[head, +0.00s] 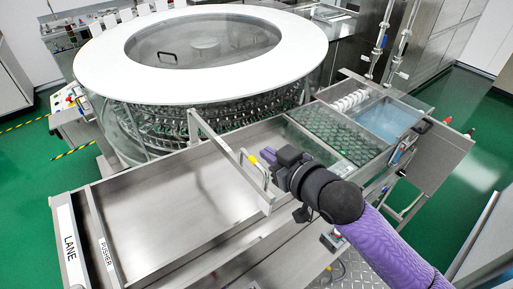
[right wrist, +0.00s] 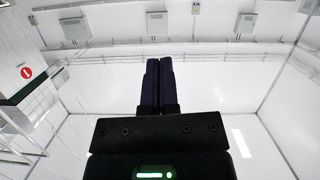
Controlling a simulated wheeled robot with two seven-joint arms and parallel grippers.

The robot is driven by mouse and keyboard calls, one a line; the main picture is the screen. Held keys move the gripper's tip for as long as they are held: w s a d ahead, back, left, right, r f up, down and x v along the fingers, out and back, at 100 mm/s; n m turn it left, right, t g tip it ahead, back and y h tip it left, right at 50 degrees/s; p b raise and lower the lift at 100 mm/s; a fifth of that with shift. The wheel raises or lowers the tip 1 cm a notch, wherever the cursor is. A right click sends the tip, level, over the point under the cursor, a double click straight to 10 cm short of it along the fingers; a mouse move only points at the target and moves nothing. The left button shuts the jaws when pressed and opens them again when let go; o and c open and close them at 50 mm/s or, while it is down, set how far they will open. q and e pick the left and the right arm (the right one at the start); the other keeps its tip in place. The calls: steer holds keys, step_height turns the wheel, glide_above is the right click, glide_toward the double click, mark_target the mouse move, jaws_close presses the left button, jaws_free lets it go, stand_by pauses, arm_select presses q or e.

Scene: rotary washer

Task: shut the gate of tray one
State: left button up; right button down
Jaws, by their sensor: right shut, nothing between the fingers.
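A thin metal gate (head: 228,158) stands across the right end of a wide, empty steel tray (head: 165,205). An upright handle with yellow on it (head: 256,170) is on the gate's right side. No label tells me which tray is tray one. My right gripper (head: 268,155) is beside the handle, its purple fingers pointing left; I cannot tell whether they touch it. In the right wrist view the two dark fingers (right wrist: 160,85) are together with nothing between them, against white walls and ceiling. My left gripper is not in view.
A round washer with a white ring top (head: 110,62) stands behind. The "PUSHER" bar (head: 107,250) and "LANE" edge (head: 69,240) are at the tray's left end. Green-filled (head: 330,133) and blue (head: 388,120) compartments lie right of the gate. A side panel (head: 440,155) is at far right.

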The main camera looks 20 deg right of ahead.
mark_target(258, 164)
steer(key=x, duration=0.4)
steer(key=shift+w, duration=0.25)
steer(key=f, duration=0.3)
steer(key=shift+w+f+p, duration=0.15)
steer(key=shift+w+p, duration=0.15)
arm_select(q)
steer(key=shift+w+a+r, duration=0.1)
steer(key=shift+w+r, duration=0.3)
arm_select(e)
steer(key=shift+f, duration=0.5)
steer(key=f+b, duration=0.2)
steer(key=f, duration=0.2)
steer(key=f+b, duration=0.3)
steer(key=f, duration=0.1)
steer(key=a+f+b, duration=0.1)
steer(key=f+b, duration=0.2)
steer(key=f, duration=0.1)
steer(key=shift+s+a+f, duration=0.1)
steer(key=shift+s+f, duration=0.05)
steer(key=shift+s, duration=0.05)
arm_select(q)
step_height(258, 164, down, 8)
arm_select(e)
steer(key=shift+s, duration=0.1)
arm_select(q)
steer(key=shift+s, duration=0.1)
